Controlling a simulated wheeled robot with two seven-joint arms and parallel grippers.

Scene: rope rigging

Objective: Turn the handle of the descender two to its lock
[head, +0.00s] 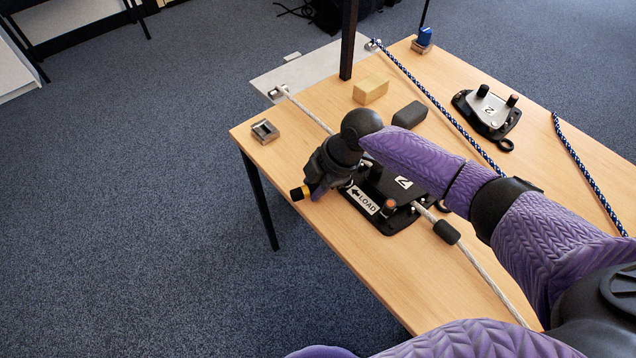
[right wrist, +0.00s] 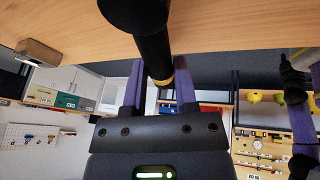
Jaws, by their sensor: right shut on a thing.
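A black descender (head: 392,200) with a white LOAD arrow label lies on the wooden table, with a white rope (head: 487,279) running through it. My right gripper (head: 316,184) is at the descender's left end, shut on a black handle whose brass-coloured tip (head: 299,193) sticks out past the jaws. In the right wrist view the black handle (right wrist: 154,52) comes down between the purple fingers (right wrist: 159,70). My forearm and wrist hide part of the descender. My left gripper is not in view.
A second descender (head: 487,110) lies at the table's back right, beside a blue-black rope (head: 440,108). A wooden block (head: 371,90), a dark grey block (head: 409,114) and a small metal piece (head: 265,131) lie near. A dark post (head: 348,40) stands at the back edge.

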